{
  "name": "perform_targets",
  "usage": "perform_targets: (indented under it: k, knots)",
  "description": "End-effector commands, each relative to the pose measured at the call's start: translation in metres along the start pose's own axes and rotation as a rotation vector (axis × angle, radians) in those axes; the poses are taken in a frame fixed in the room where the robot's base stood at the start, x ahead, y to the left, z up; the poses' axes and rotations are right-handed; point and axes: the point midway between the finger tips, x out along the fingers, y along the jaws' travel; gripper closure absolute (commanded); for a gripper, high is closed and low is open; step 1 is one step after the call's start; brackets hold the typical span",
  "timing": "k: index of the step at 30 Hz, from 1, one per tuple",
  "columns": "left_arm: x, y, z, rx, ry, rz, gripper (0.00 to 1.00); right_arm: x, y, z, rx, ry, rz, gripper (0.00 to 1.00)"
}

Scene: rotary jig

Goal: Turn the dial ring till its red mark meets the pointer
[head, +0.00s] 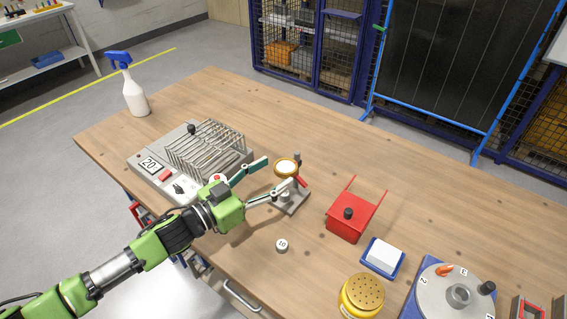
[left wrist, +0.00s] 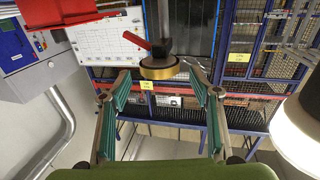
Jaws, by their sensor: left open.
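A small stand carries a gold-rimmed dial ring (head: 287,166) with a pale face, near the middle of the table in the head view. A red pointer-like piece (head: 301,182) sticks out beside it. My left gripper (head: 279,171) is open, with its two green-padded fingers reaching toward the stand. In the left wrist view the gold ring (left wrist: 163,69) shows edge-on between and just beyond the fingertips, and the red piece (left wrist: 136,41) slants at its upper left. I cannot tell whether a finger touches the ring. I cannot make out the red mark on it. My right gripper is out of view.
A grey machine with wire racks (head: 208,150) stands left of the stand. A red box (head: 347,222), a white block in a blue tray (head: 383,256), a yellow perforated jar (head: 362,295) and a numbered disc (head: 437,302) lie to the right. A small round weight (head: 282,245) sits in front.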

Motion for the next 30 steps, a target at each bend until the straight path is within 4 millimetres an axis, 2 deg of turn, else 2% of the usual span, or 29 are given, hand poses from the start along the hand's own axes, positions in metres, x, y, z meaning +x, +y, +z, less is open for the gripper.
perform_targets:
  k: [3, 7, 12, 19, 20, 24, 30]
  knots:
    - [0.021, 0.0, -0.002, 0.001, 0.001, 0.0, 0.43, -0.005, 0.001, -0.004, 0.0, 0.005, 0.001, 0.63]
    - [0.035, 0.001, -0.001, 0.0, 0.0, 0.001, 0.43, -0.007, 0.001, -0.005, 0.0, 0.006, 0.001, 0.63]
    - [0.042, 0.0, 0.0, 0.001, 0.0, 0.0, 0.43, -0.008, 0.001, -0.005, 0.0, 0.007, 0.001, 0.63]
    - [0.042, 0.0, 0.001, 0.001, -0.001, 0.0, 0.43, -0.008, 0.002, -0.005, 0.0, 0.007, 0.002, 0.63]
    - [0.042, 0.0, 0.001, 0.001, -0.001, 0.0, 0.48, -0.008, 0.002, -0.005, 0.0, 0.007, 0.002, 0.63]
    - [0.042, 0.0, 0.001, 0.001, -0.001, 0.0, 0.82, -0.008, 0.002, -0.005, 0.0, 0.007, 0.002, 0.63]
    - [0.042, 0.001, 0.001, 0.0, -0.001, -0.003, 0.82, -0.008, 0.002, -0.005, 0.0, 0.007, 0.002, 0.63]
